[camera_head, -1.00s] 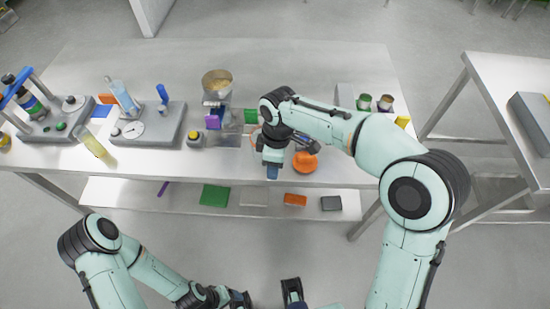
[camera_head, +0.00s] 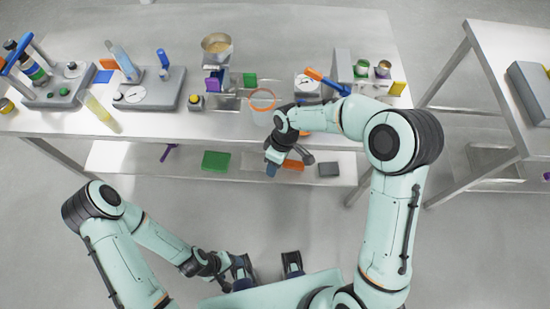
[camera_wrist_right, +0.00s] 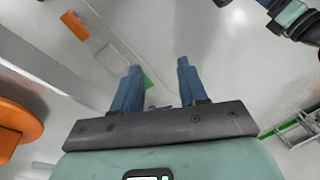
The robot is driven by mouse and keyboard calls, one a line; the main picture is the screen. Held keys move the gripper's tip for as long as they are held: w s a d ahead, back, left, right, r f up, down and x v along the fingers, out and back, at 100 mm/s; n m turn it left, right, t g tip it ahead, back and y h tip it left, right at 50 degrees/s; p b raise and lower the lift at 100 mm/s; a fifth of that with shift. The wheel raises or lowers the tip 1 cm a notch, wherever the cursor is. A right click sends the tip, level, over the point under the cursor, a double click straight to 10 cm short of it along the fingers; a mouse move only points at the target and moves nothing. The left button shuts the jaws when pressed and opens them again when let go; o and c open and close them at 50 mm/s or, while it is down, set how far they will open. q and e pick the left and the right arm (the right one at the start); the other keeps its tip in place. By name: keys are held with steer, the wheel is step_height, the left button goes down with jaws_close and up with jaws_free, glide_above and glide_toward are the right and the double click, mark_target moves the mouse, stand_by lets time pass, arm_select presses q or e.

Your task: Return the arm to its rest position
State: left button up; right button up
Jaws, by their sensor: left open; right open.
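My right arm reaches in from the right in the head view. Its gripper (camera_head: 274,166) hangs at the front edge of the table, over the lower shelf side. In the right wrist view its two blue fingers (camera_wrist_right: 157,88) stand apart with nothing between them. My left arm is folded low at the left. Its gripper (camera_head: 267,264) is open and empty near my base, well clear of the table.
The steel table (camera_head: 230,122) holds scales, a hopper (camera_head: 217,46), a clear vessel with an orange rim (camera_head: 263,99) and jars (camera_head: 361,68). Blocks, including a green one (camera_head: 216,161), lie on the lower shelf. A second table (camera_head: 490,45) stands right. Floor between is free.

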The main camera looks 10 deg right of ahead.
stand_by(0.4)
steer(key=s+d+f+m+y, duration=0.1)
steer(key=s+f+m, duration=0.5)
steer(key=s+f, duration=0.6)
steer(key=s+d+f+m+p, duration=0.1)
steer(key=s+d+f+m, duration=0.1)
steer(key=s+f+m, duration=0.5)
steer(key=s+m, duration=0.1)
steer(key=s, duration=0.3)
steer(key=shift+s+d+f+p, duration=0.2)
steer(key=shift+f+p, duration=0.1)
steer(key=shift+f, duration=0.1)
